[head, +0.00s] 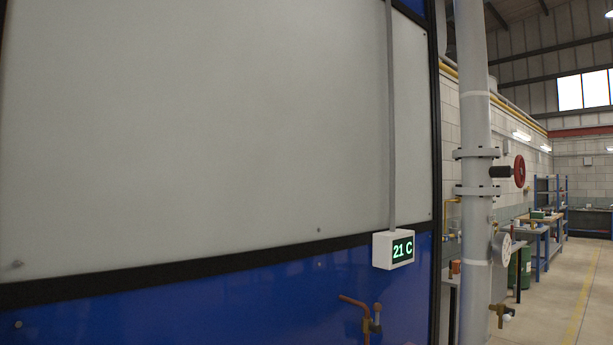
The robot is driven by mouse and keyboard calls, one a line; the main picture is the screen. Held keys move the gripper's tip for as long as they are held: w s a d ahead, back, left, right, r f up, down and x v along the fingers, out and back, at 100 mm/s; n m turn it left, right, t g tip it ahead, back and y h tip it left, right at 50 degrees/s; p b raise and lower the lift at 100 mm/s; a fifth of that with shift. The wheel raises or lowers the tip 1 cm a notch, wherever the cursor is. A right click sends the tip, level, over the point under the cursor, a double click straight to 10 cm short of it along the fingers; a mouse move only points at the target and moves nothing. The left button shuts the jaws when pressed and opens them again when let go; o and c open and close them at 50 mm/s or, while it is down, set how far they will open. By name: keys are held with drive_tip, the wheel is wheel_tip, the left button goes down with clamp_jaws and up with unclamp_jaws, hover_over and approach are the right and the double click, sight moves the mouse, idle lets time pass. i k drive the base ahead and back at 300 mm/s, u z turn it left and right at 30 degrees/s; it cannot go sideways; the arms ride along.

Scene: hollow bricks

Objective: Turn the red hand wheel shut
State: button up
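The red hand wheel (519,171) shows at the right in the head view, seen nearly edge-on. It sits on a dark stem (501,172) that sticks out to the right from a thick grey vertical pipe (475,120), between two bolted flanges. I cannot tell from its look how far the valve is turned. My gripper is not in view, and nothing touches the wheel.
A large grey and blue panel (200,120) fills the left and middle, close by. A temperature display (393,250) and a copper tap (362,310) stick out from it. Workbenches (540,225) and a green drum (522,268) stand behind the pipe. Floor (570,300) is clear at the right.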

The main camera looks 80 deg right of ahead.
sight(516, 171)
drive_tip(key=z, duration=3.4)
drive_tip(key=k, duration=0.4)
drive_tip(key=z, duration=1.4)
drive_tip(key=i, duration=3)
drive_tip(key=u, duration=1.25)
drive_tip(key=i, duration=0.4)
drive_tip(key=u, duration=0.15)
